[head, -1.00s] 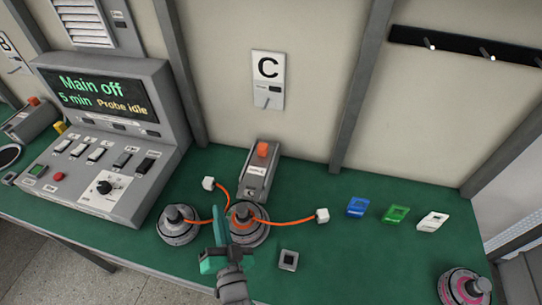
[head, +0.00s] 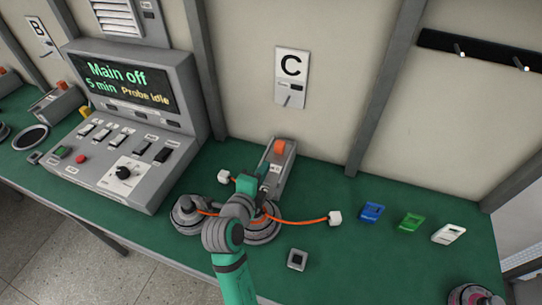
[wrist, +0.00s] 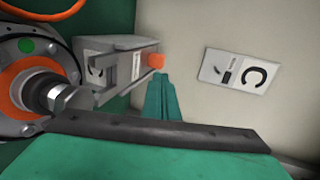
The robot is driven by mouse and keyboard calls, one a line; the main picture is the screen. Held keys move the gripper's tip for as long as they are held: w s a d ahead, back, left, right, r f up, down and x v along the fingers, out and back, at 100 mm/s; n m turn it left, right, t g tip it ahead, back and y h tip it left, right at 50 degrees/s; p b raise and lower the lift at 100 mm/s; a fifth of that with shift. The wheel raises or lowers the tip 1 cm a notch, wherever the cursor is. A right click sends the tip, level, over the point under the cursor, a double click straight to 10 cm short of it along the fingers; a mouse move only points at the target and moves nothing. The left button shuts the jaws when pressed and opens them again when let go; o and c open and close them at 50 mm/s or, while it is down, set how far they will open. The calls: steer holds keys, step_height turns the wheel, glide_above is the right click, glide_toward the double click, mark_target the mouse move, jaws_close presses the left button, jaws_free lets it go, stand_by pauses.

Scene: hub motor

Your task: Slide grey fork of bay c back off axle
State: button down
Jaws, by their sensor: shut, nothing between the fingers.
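The grey fork unit of bay C (head: 281,172) stands on the green bench below the C sign, with an orange knob (head: 280,146) at its far end. It also shows in the wrist view (wrist: 122,62), with the orange knob (wrist: 156,61). The hub motor (head: 262,232) lies in front of it, partly hidden by my arm. Its metal axle (wrist: 72,98) shows in the wrist view; I cannot tell whether the fork touches it. My gripper (head: 262,172) is shut and empty beside the fork unit. Its fingertips (wrist: 160,78) appear just below the knob in the wrist view.
Another hub motor (head: 188,214) sits to the left, near the control console (head: 130,130). Orange cables run to white connectors (head: 335,218). Blue, green and white tags (head: 410,221) lie to the right. The C sign (head: 291,77) is on the wall behind.

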glide_toward(281, 141)
steer(key=w+f, duration=0.1)
steer(key=w+d+f, duration=0.1)
steer(key=w, duration=0.1)
steer(key=shift+f, duration=0.2)
stand_by(0.4)
steer(key=shift+w+d, duration=0.3)
steer(key=shift+w, duration=0.6)
steer(key=shift+w+d, duration=0.25)
steer(key=shift+w, duration=0.7)
steer(key=shift+r, duration=0.1)
